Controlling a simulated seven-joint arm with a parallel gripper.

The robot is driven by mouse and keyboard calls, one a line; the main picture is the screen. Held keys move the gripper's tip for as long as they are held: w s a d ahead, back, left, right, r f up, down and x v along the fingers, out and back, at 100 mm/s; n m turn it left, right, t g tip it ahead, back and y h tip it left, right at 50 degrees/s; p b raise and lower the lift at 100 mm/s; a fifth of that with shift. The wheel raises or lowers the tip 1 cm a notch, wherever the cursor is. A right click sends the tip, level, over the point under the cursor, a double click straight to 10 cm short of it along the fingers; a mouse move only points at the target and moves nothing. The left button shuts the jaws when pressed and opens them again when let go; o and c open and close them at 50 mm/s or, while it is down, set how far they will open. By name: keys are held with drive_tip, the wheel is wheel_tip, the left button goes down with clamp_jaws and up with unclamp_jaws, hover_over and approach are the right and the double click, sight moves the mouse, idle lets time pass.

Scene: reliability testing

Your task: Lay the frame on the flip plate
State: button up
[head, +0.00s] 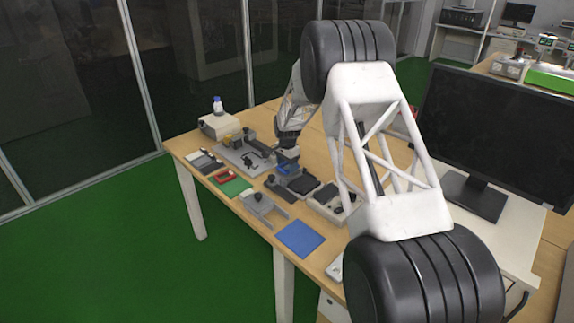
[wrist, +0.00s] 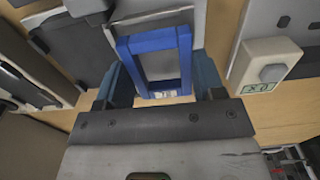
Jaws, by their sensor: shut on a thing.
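My gripper (wrist: 160,78) is shut on the blue rectangular frame (wrist: 183,55), with one dark blue-grey finger on each side of it. The frame's open middle shows a pale grey surface and some wood behind it. In the head view, the frame (head: 284,168) shows as a small blue patch under my gripper (head: 287,156), over the middle of the bench. A dark flat plate (head: 304,184) on a grey fixture, likely the flip plate, lies just right of the frame. A dark plate also shows at the left in the wrist view (wrist: 78,47). Whether the frame touches anything below is unclear.
A grey fixture with prongs (head: 264,207) and a blue mat (head: 300,238) lie in front. A green mat (head: 232,187) and red object (head: 226,177) lie left. A monitor (head: 490,130) stands right.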

drive_tip(key=shift+f, duration=0.5)
idle(0.6)
drive_tip(key=o, duration=1)
drive_tip(key=shift+c, duration=0.2)
drive_tip(key=shift+r, duration=0.15)
drive_tip(key=shift+r, duration=2.8)
drive_tip(key=shift+r, duration=0.1)
